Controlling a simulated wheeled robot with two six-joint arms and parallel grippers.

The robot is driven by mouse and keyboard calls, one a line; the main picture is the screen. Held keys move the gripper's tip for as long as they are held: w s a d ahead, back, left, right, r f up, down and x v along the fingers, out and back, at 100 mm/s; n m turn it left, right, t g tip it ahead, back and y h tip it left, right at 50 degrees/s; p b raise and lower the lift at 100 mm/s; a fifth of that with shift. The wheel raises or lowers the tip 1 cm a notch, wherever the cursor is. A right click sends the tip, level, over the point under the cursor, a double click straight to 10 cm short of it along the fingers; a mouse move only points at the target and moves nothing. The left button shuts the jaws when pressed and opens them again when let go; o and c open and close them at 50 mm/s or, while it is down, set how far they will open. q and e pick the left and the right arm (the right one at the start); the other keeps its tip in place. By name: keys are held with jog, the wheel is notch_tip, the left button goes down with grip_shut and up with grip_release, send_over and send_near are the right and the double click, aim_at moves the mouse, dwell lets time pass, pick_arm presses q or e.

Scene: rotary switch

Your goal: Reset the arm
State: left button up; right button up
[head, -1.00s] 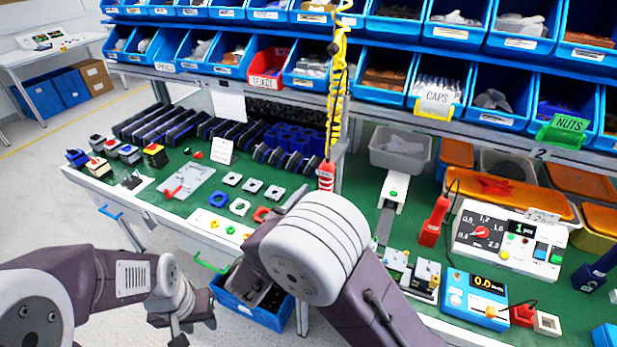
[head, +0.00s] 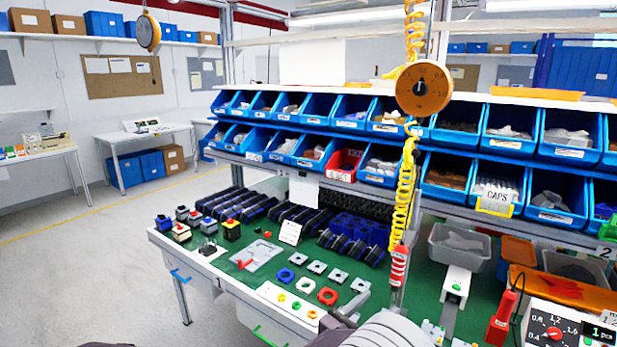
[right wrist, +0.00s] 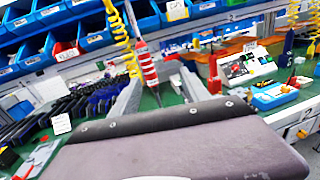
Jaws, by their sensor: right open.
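My right gripper (right wrist: 160,85) is open in the right wrist view, its two grey fingers spread. The hanging red-and-white striped tool (right wrist: 148,68) shows between and beyond them; I see nothing held. In the head view only pale and dark parts of my right arm show at the bottom edge, over the bench front, and the fingers are hard to make out. The striped tool hangs there on a yellow coiled cord (head: 398,265).
The green bench (head: 330,275) carries switch parts, several small square plates and colored rings, and rows of dark blocks. Blue bins (head: 380,170) line the rack behind. A grey tray (head: 458,247) and a control box (head: 555,325) stand at the right. Open floor (head: 60,260) lies at the left.

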jog(key=s+d+r+m+g+h, duration=0.2)
jog(key=d+m+g, duration=0.25)
jog(key=d, duration=0.65)
jog(key=s+d+f+m+g+y+p, duration=0.1)
jog(key=s+d+f+m+g, duration=0.1)
jog(key=s+d+m+g, duration=0.3)
jog(key=s+d+f+m+g+y, duration=0.1)
jog(key=s+d+f+g, duration=0.25)
jog(key=s, duration=0.25)
jog(key=s+a+f+m+g+y, duration=0.2)
jog(key=s+a+f+m+y, duration=0.3)
jog(key=s+f+m+y, duration=0.35)
pick_arm(q)
jog(key=shift+w+d+r+p, duration=0.15)
jog(key=shift+r+p, duration=0.05)
jog(key=shift+r, duration=0.2)
jog(key=shift+w+d+r+p, duration=0.15)
jog(key=shift+r, duration=0.25)
pick_arm(e)
jog(key=w+a+f+m+t+y, duration=0.3)
jog(key=a+m+y, duration=0.1)
jog(key=a+m, duration=0.4)
jog(key=shift+w+a, duration=0.3)
jog(key=shift+a, duration=0.9)
